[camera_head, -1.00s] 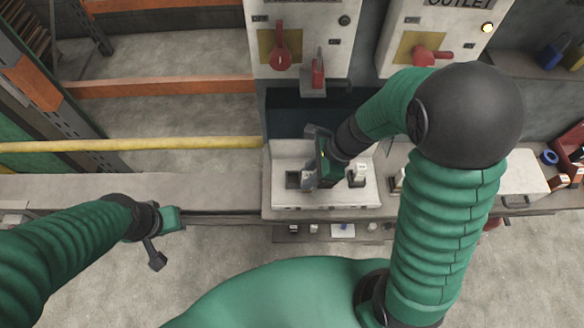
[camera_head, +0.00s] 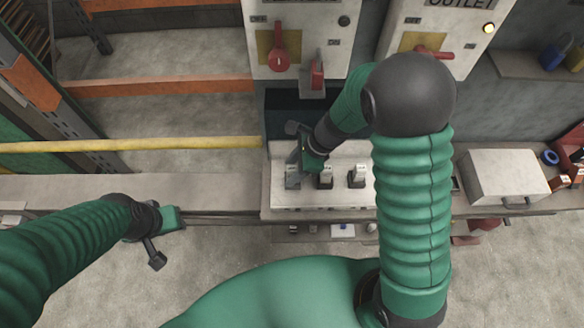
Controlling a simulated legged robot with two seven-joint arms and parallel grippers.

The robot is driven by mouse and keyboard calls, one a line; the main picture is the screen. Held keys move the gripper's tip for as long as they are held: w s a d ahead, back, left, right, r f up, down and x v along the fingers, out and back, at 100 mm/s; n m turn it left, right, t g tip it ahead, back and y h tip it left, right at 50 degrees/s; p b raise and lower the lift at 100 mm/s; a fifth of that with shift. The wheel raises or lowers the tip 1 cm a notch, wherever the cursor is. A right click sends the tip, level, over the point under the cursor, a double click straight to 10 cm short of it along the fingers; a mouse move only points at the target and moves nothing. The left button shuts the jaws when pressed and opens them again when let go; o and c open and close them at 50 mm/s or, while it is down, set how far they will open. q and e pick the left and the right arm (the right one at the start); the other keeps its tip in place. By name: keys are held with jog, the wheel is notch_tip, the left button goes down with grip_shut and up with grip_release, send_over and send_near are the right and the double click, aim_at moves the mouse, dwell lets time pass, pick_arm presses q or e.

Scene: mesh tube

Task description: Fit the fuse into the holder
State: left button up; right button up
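A white block (camera_head: 348,203) on the bench holds three dark holders in a row. The middle holder (camera_head: 325,183) and the right holder (camera_head: 358,181) each have a pale-topped piece standing in them, which look like fuses. At the left holder (camera_head: 292,183) a grey shape stands upright; I cannot tell whether it is a fuse or a finger. My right gripper (camera_head: 299,157) is just above and behind this left holder. Its fingertips are small and partly hidden, so its opening is unclear. My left gripper (camera_head: 164,239) hangs before the bench at left, away from the holders, its opening unclear.
Behind the block are a dark recess and a grey panel (camera_head: 310,20) with red levers. A second panel with a red lever stands right of it. A white box (camera_head: 503,177) sits on the bench at right. A yellow rail (camera_head: 130,145) runs at left.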

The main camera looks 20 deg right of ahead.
jog(key=shift+d, duration=0.2)
jog(key=shift+d+r, duration=0.15)
jog(key=shift+r, duration=0.25)
jog(key=s+p+v, duration=0.1)
jog(key=p+v, duration=0.1)
jog(key=v, duration=0.5)
jog(key=s+d+n+h, duration=0.1)
jog(key=s+n+h, duration=0.1)
jog(key=n, duration=0.8)
jog(key=s+d+n+t+h, duration=0.1)
jog(key=s+n, duration=0.4)
jog(key=n, duration=0.6)
jog(key=shift+s+d+r+h+b, duration=0.3)
jog(key=shift+d+r+h, duration=0.1)
jog(key=shift+d+h, duration=0.45)
jog(key=shift+a, duration=0.1)
jog(key=shift+c, duration=0.4)
